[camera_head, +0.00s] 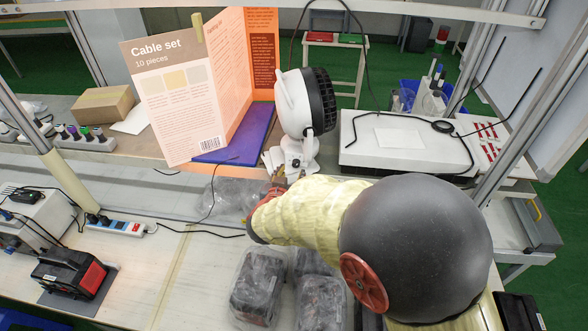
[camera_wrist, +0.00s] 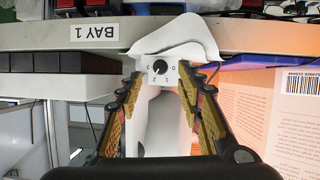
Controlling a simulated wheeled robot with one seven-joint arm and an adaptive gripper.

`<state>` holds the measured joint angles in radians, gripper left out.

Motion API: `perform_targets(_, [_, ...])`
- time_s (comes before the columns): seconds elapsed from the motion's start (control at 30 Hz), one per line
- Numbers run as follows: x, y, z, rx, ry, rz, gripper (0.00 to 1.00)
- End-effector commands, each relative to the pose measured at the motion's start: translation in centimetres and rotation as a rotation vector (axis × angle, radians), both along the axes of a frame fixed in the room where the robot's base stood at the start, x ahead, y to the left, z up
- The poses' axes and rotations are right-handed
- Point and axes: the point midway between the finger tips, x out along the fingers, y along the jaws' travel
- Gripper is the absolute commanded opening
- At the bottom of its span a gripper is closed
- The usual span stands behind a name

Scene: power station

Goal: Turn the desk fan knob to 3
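The white desk fan (camera_head: 296,110) with a black grille stands on the shelf behind the bench, its head facing right. Its base (camera_head: 290,158) is partly hidden by my gripper (camera_head: 277,180). In the wrist view, a small black round knob (camera_wrist: 160,67) sits on the fan's white front panel, with small printed marks around it. The view is upside down and the pointer's exact setting is too small to read surely. My gripper (camera_wrist: 160,82) is open, with one finger on each side of the knob. The fingers look apart from the knob; contact is not visible.
A white flat box (camera_head: 408,143) lies to the right. Bagged dark items (camera_head: 257,285) lie on the bench below my arm.

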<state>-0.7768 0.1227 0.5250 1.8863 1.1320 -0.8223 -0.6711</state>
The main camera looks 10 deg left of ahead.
Motion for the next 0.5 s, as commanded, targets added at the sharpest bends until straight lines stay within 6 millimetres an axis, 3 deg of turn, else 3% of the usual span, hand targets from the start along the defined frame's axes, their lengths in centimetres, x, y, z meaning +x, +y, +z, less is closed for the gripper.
perform_targets(0.23, [3.3,-0.1,-1.4,0.002,0.001,-0.001,0.37])
perform_targets(0.5, [4.3,-0.1,-1.8,0.003,0.000,0.001,0.37])
